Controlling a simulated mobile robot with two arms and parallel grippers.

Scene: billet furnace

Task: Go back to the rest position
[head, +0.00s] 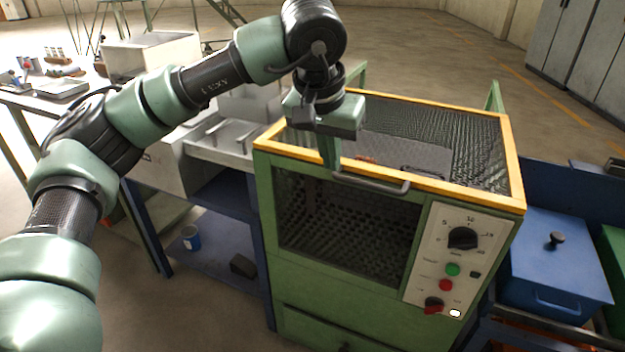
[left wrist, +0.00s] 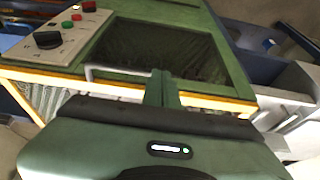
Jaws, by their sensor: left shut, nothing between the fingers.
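My left gripper (head: 331,160) is at the front top edge of the green billet furnace (head: 330,322). Its fingers are shut and empty, pointing down beside the left end of the grey door handle (head: 372,184). In the left wrist view, the shut fingers (left wrist: 160,86) show in front of the dark mesh window, close to the handle (left wrist: 110,74). I cannot tell whether they touch it. The furnace's mesh front is closed under its yellow frame. My left arm reaches in from the left. My right gripper is not in view.
The furnace's control panel (head: 457,258) has a dial and coloured buttons. A blue lidded box (head: 555,262) stands to the right. A sink bench (head: 225,140) stands to the left, with a blue cup (head: 191,238) on its lower shelf. Grey cabinets (head: 585,50) stand at the back right.

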